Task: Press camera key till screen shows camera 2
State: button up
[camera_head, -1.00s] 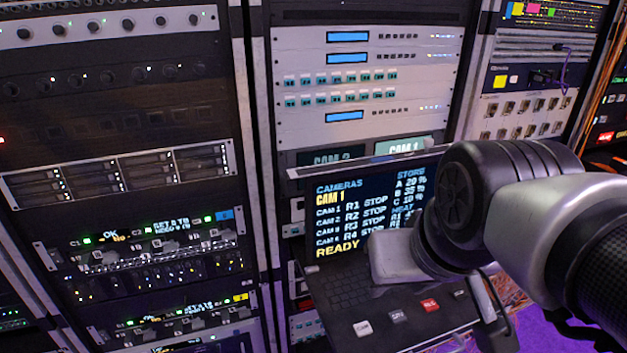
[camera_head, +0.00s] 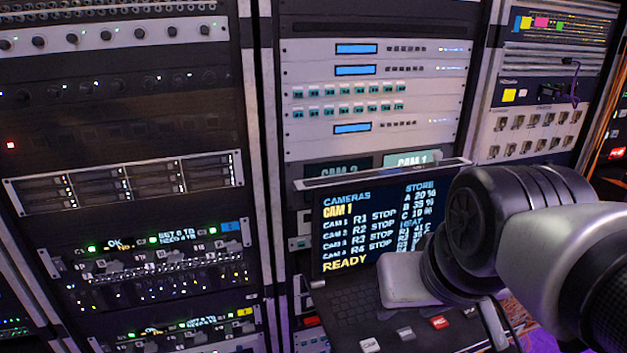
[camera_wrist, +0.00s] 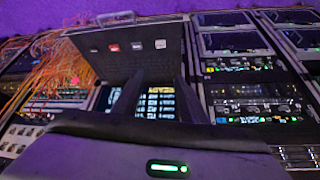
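The console screen (camera_head: 350,232) reads "CAMERAS", "CAM 1" and "READY", with R1 to R4 marked STOP. Its right part is partly hidden by my arm. On the keyboard deck below, the white camera key (camera_head: 370,345) sits leftmost of a row, beside a grey key and a red REC key (camera_head: 438,322). In the wrist view the deck is turned over, with the white key (camera_wrist: 160,44) at the right of the row. My gripper (camera_wrist: 157,80) shows two dark fingers apart, with the screen between them. Nothing is held, and the fingers look clear of the keys.
Rack units (camera_head: 375,90) stand behind the console. A label panel above the screen has "CAM 1" lit (camera_head: 412,161) and "CAM 2" dim (camera_head: 338,168). In the wrist view orange cables (camera_wrist: 60,75) crowd the left side. A rack post (camera_head: 262,150) stands left of the console.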

grip_shut()
dwell(1.9)
